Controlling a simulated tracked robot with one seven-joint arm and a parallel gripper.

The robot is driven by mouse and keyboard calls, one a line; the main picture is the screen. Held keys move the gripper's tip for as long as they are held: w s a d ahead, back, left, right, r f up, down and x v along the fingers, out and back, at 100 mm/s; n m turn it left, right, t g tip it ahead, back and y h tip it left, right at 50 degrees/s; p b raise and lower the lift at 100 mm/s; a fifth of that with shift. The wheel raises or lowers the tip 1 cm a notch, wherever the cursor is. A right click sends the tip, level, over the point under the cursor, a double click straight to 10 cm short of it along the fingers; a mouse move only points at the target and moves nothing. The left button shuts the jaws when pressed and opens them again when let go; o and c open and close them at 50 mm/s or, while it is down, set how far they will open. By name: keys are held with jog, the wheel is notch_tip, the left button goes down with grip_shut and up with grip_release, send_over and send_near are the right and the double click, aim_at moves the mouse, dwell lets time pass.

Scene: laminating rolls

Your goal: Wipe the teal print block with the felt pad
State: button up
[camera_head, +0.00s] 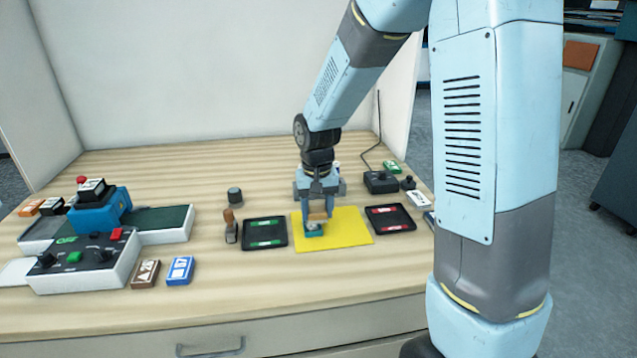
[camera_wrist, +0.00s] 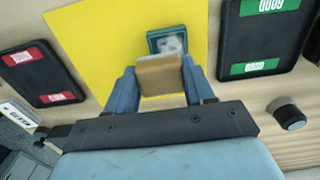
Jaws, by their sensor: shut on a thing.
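The teal print block (camera_head: 315,233) lies on the yellow mat (camera_head: 345,238), with a whitish-grey patch on its top face. It also shows in the wrist view (camera_wrist: 168,32), just beyond my fingertips. My gripper (camera_head: 318,208) is shut on a tan block-shaped piece, which I take to be the felt pad (camera_wrist: 160,75). The pad sits between the two blue fingers and overlaps the near edge of the teal block in the wrist view. The pad's underside is hidden, so I cannot tell whether it touches the block.
A black tray with green labels (camera_head: 265,245) lies left of the mat, one with red labels (camera_head: 390,229) right. A wooden-handled tool (camera_head: 230,226) and dark knob (camera_head: 235,195) stand at left. A control box (camera_head: 85,262) and blue device (camera_head: 103,210) fill the far left.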

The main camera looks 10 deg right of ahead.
jog(key=shift+a+f, duration=0.2)
jog(key=shift+a, duration=0.55)
jog(key=shift+a+f, duration=0.15)
jog(key=shift+a, duration=0.55)
jog(key=shift+a+r, duration=0.2)
jog(key=shift+a, duration=0.15)
jog(key=shift+d+f, duration=0.15)
jog(key=shift+d, duration=1.8)
jog(key=shift+s+d, duration=0.1)
jog(key=shift+d, duration=0.05)
jog(key=shift+s+a, duration=0.3)
jog(key=shift+w+a, duration=0.2)
jog(key=shift+a, duration=0.05)
jog(key=shift+w+a+r, duration=0.1)
jog(key=shift+a+r, duration=0.1)
jog(key=shift+a, duration=1.2)
jog(key=shift+d, duration=0.25)
jog(key=shift+s+d+f, duration=0.1)
jog(key=shift+d, duration=0.35)
jog(key=shift+s+d+f, duration=0.1)
jog(key=shift+d, duration=0.7)
jog(key=shift+w+d+r, duration=0.1)
jog(key=shift+d+r, duration=0.15)
jog(key=shift+r, duration=0.4)
jog(key=shift+d+r, duration=0.25)
jog(key=shift+r, duration=3.25)
